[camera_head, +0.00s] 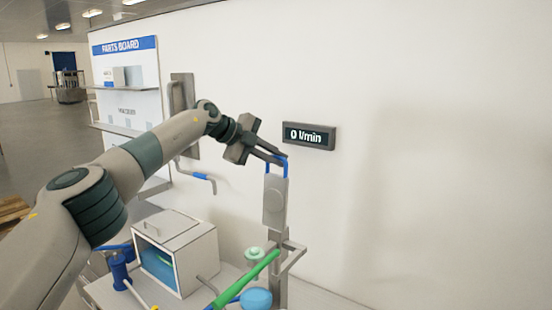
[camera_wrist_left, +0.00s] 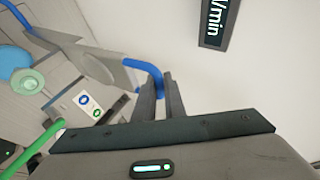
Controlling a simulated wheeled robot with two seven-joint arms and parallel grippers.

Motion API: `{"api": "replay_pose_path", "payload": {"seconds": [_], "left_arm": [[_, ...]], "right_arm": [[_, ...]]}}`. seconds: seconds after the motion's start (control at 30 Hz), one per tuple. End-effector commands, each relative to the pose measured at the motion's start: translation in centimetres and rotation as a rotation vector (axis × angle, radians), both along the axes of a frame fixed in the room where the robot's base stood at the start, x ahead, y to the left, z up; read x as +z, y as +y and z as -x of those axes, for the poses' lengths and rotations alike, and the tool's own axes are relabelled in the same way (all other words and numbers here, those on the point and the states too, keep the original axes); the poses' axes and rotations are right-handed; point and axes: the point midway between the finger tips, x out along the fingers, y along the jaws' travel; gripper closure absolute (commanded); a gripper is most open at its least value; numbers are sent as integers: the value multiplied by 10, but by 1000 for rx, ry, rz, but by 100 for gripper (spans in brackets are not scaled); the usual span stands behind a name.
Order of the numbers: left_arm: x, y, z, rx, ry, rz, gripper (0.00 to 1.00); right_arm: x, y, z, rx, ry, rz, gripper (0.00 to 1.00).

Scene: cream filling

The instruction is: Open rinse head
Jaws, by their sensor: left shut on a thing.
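The rinse head (camera_head: 275,202) is a grey upright unit on a post in front of the white wall. A blue handle (camera_head: 286,168) rises from its top. My left gripper (camera_head: 282,158) is shut on this handle, reaching it from the upper left. In the left wrist view the blue handle (camera_wrist_left: 140,64) bends from the grey head (camera_wrist_left: 98,64) and runs in between the two dark fingers (camera_wrist_left: 163,92). My right gripper is in neither view.
A wall display (camera_head: 309,136) right of the handle reads 0 l/min. Below stand a white box (camera_head: 190,235), a green bar (camera_head: 245,280), a pale green round part (camera_head: 255,254) and a blue round part (camera_head: 256,299). A parts board (camera_head: 125,75) is at left. The wall on the right is bare.

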Motion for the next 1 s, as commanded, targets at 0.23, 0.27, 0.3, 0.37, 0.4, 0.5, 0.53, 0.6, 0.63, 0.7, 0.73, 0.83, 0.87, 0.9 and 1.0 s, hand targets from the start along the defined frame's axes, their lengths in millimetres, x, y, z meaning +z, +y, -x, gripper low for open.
{"api": "replay_pose_path", "payload": {"seconds": [0.23,0.27,0.3,0.37,0.4,0.5,0.53,0.6,0.63,0.7,0.73,0.83,0.87,0.9,1.0], "left_arm": [[-2,-1,1,-2,2,-3,71],[-2,-1,0,-2,1,-2,71],[-2,-1,0,-2,1,-2,71],[-2,0,0,-2,1,-1,71],[-2,-1,0,-2,1,-1,71],[-1,0,0,-2,0,-1,71],[-1,0,1,-2,0,-1,71],[0,2,1,-2,-1,-1,71],[0,2,2,-2,-1,-1,71],[2,6,3,-2,-1,0,71],[3,8,3,-2,-1,0,71],[7,15,7,-1,-3,0,71],[9,18,9,-1,-2,0,71],[11,23,11,-1,-3,0,71],[20,36,17,0,-2,0,71]], "right_arm": [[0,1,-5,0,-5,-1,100],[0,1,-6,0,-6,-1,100],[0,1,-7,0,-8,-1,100],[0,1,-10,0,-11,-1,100],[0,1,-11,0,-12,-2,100],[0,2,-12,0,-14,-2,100],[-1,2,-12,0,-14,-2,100],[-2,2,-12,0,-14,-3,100],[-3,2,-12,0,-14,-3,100],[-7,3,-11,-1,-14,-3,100],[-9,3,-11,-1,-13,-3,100],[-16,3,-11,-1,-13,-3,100],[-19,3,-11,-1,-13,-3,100],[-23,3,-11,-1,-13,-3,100],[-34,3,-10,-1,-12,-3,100]]}}
